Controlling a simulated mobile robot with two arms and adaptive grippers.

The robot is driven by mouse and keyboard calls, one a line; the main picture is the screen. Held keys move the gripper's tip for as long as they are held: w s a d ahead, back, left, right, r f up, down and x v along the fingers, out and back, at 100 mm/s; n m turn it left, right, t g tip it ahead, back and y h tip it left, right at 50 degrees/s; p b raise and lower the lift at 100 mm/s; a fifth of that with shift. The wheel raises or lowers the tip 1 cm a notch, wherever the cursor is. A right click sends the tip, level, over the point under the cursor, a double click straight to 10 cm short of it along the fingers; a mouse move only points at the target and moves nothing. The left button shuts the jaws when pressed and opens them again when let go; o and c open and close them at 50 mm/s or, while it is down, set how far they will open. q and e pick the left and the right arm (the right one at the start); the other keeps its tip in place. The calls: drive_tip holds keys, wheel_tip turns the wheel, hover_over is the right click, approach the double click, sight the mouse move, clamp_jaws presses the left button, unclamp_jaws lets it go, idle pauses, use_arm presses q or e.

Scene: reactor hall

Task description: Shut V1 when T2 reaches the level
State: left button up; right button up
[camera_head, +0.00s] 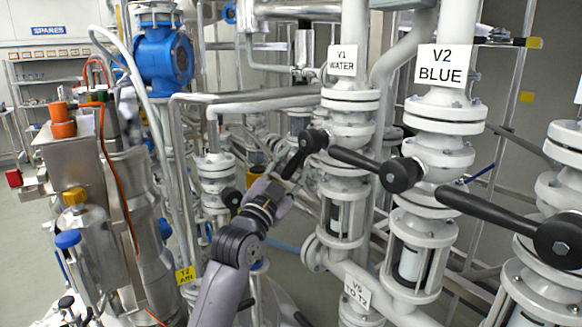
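The V1 WATER label (342,61) hangs on a white flanged pipe in the middle. Below it, V1's black lever (294,163) slopes down and left from its round hub, unlike the neighbouring levers. My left gripper (279,184) is just below and left of this lever, its two fingers apart. The lever's lower end is close to the fingertips; I cannot tell whether they touch. My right gripper is not in view. A tag reading TO T2 (357,292) is on the pipe at the bottom. I cannot make out the T2 tank or its level.
V2 BLUE (441,66) stands to the right, with a black lever (355,160) reaching left towards V1. Another black lever (490,212) juts in from the right. A steel vessel with orange and blue caps (68,239) stands at left. Pipes crowd the space around my arm.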

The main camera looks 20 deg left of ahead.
use_arm(q)
clamp_jaws()
idle(0.4)
idle(0.4)
